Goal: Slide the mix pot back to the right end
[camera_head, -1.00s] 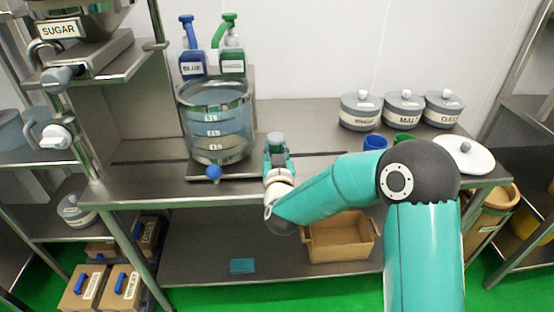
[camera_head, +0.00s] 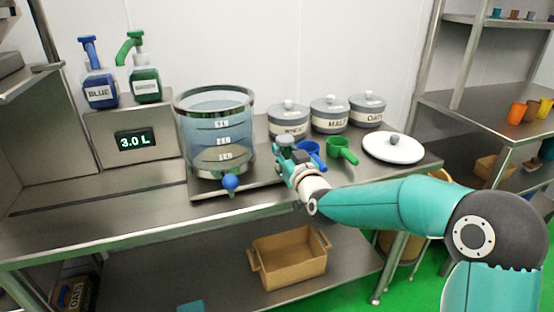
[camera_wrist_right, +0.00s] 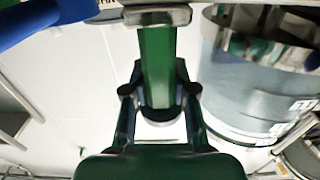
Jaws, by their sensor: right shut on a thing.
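The mix pot (camera_head: 216,135) is a clear vessel with metal bands and level marks, holding pale liquid. It stands upright on a flat metal slide plate (camera_head: 262,181) with a blue ball knob (camera_head: 230,182) at its front. My right gripper (camera_head: 287,155) is at the right of the pot, shut on a grey-topped handle (camera_head: 286,141) by the plate's right side. My left gripper is not in view.
Blue (camera_head: 305,150) and green (camera_head: 342,150) scoops lie close to the right of my gripper. Lidded canisters (camera_head: 329,116) stand behind, a white lid (camera_head: 393,147) farther right. A 3.0 L display (camera_head: 135,140) and pump bottles stand left. The counter's left part is clear.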

